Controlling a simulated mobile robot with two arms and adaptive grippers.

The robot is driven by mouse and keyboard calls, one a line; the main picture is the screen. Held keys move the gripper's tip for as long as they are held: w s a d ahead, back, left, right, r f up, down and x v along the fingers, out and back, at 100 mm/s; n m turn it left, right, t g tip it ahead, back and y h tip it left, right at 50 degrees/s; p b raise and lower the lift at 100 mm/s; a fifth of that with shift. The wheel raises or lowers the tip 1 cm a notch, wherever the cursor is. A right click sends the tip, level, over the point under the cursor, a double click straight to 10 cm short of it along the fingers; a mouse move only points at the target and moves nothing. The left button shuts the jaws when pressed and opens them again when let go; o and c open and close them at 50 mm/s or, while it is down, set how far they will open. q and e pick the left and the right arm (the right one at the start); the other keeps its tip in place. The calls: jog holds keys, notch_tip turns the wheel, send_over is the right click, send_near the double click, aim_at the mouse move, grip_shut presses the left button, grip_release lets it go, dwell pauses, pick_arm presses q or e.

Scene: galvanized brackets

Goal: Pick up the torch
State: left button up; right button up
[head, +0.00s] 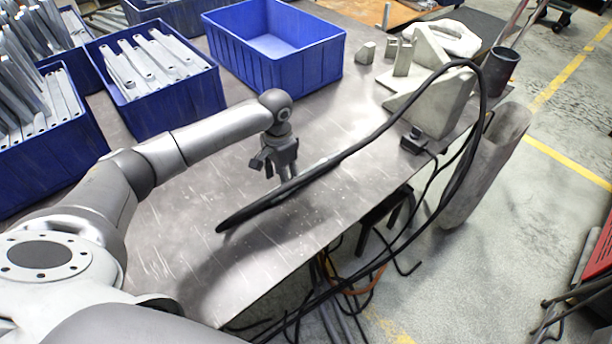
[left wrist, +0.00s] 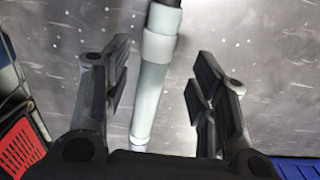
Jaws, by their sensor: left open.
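The torch lies on the metal table (head: 200,230). In the left wrist view its pale grey tube (left wrist: 149,95) with a lighter collar runs between my fingers, dark at its top end. In the head view a pale section of the torch (head: 316,164) shows just right of my gripper, beside a black cable. My left gripper (head: 281,172) points down over it. Its two fingers (left wrist: 160,80) are open, one on each side of the tube, with a gap on both sides. Whether the fingertips touch the table is unclear. My right gripper is not in view.
A black cable (head: 400,92) arches right and hangs off the table edge. An empty blue crate (head: 300,70) stands behind; blue crates of galvanized brackets (head: 165,108) stand at left. Grey blocks (head: 440,105) and a dark cup (head: 499,70) are at the right. The front table is clear.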

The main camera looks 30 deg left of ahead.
pick_arm(q)
jog(key=f, duration=0.4)
jog(key=shift+s+d, duration=0.1)
jog(key=shift+d, duration=0.1)
jog(key=shift+f, duration=0.2)
jog(key=shift+c, duration=1.2)
jog(key=c, duration=0.7)
jog(key=shift+c, duration=0.8)
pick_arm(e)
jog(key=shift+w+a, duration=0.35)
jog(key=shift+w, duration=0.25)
pick_arm(q)
jog(key=shift+r, duration=0.1)
